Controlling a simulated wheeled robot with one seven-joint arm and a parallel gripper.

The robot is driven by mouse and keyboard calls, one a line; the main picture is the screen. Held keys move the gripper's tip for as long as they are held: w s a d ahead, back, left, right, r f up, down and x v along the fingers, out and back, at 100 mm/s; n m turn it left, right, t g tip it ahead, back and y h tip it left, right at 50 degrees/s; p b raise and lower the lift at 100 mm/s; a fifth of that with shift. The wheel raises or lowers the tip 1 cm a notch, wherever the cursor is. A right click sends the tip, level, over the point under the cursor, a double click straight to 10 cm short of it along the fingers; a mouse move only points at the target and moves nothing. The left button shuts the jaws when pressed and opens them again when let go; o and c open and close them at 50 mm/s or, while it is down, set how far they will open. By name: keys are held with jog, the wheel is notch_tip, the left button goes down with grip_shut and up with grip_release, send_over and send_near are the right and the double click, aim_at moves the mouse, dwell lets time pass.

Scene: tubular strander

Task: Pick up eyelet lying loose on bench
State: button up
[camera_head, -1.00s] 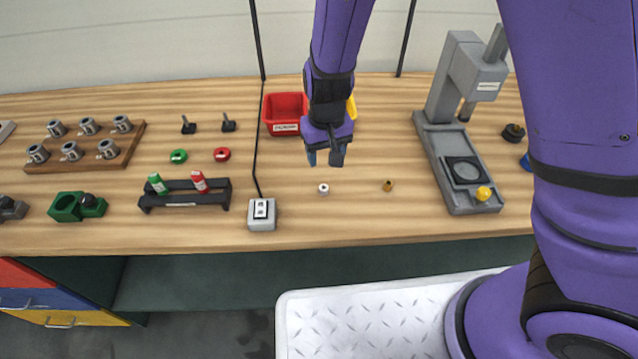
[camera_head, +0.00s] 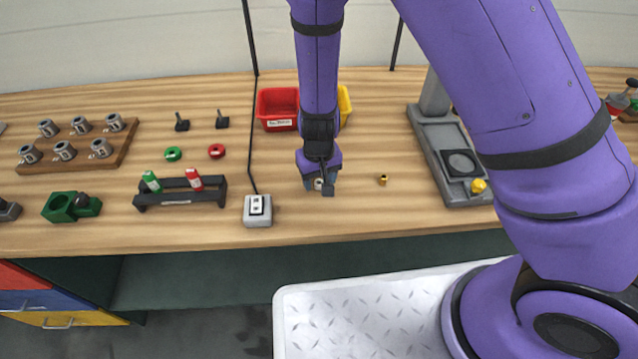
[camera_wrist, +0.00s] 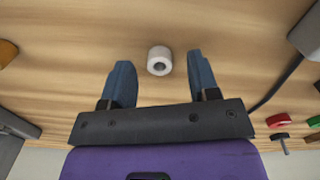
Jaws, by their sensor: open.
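The eyelet (camera_wrist: 159,60) is a short white ring with a dark centre hole, loose on the wooden bench (camera_head: 350,215). In the wrist view it sits between the tips of my two blue fingers, with space on both sides. In the head view my gripper (camera_head: 319,187) is open, pointing down over it. The fingers partly hide the eyelet (camera_head: 318,183) there. I cannot tell the exact height of the fingertips above the bench.
A small brass-coloured piece (camera_head: 382,180) lies to the right. A grey press stand (camera_head: 450,150) is beyond it. A grey switch box (camera_head: 258,212) and a black rack (camera_head: 180,198) stand left. Red (camera_head: 277,110) and yellow bins are behind my gripper. Bench around the eyelet is clear.

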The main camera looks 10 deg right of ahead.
jog(key=shift+f, duration=0.35)
jog(key=c, duration=1)
jog(key=shift+r, duration=0.2)
